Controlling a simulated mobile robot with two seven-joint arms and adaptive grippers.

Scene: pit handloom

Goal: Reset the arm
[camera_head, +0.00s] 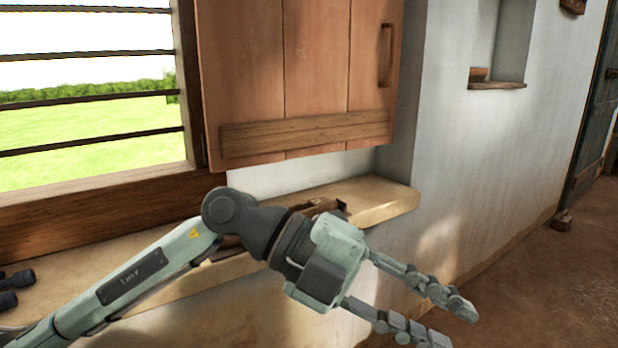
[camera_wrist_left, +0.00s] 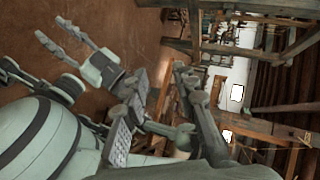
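My left arm comes in from the left in the head view and reaches across in front of the window sill. Its grey-green left gripper (camera_head: 447,322) points to the lower right, with its two fingers apart and nothing between them. In the left wrist view the fingers of my left gripper (camera_wrist_left: 165,82) are also apart and empty. A second gripper, my right one (camera_wrist_left: 54,32), shows at the upper left of that view. Its two fingers are spread over the brown floor, and it holds nothing. My right arm is not in the head view.
A wooden shutter (camera_head: 300,75) with a handle hangs above the sill (camera_head: 385,200). A brown wooden object (camera_head: 318,207) lies partly hidden behind my gripper. Dark rounded objects (camera_head: 14,280) lie at the left. Timber frames (camera_wrist_left: 265,130) fill the wrist view's right.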

